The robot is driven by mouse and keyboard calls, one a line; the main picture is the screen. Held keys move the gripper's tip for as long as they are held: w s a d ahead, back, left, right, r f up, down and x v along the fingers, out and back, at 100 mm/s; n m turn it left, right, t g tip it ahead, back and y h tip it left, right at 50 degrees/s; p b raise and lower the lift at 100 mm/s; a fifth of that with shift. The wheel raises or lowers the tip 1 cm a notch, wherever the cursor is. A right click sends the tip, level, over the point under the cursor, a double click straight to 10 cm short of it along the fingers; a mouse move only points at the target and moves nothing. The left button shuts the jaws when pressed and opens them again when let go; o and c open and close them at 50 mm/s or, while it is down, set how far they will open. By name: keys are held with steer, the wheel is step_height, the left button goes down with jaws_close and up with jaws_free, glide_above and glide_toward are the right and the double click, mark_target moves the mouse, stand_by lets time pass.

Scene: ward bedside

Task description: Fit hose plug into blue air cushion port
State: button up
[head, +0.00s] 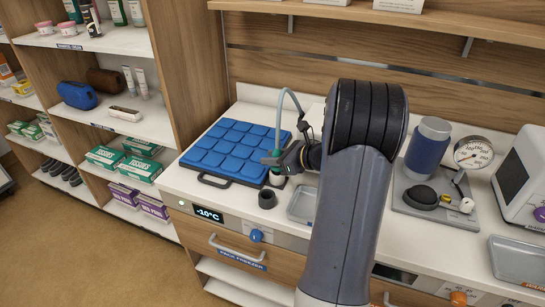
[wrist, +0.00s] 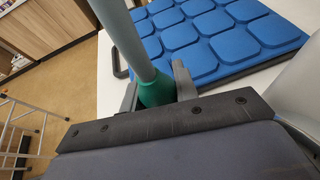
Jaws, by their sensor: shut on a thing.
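The blue air cushion (head: 235,145), a pad of raised square cells, lies on the counter left of my arm. It also shows at the top right of the wrist view (wrist: 215,25). My gripper (head: 279,161) is at the cushion's right front edge, shut on the green hose plug (wrist: 157,92). A grey-green hose (wrist: 125,35) rises from the plug and arches behind my gripper in the head view (head: 282,98). The plug's lower end is hidden in the wrist view. I cannot make out the port or tell whether the plug touches it.
A small dark cup (head: 267,199) stands on the counter just in front of my gripper. A metal tray (head: 302,205) lies to its right, partly behind my arm. A gauge (head: 473,153) and blue cylinder (head: 427,145) stand farther right. Shelves with boxes are at the left.

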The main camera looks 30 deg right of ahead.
steer(key=shift+f+b, duration=0.65)
steer(key=shift+f, duration=0.25)
steer(key=o, duration=1)
steer(key=v, duration=1.1)
steer(key=shift+b, duration=0.3)
steer(key=shift+w+f, duration=0.1)
steer(key=shift+w, duration=0.05)
steer(key=x, duration=1)
steer(key=shift+w+a+p, duration=0.1)
steer(key=shift+a+p, duration=0.1)
steer(key=shift+p, duration=0.15)
steer(key=shift+w, duration=0.2)
steer(key=shift+r+p, duration=0.4)
steer(key=shift+a, duration=0.1)
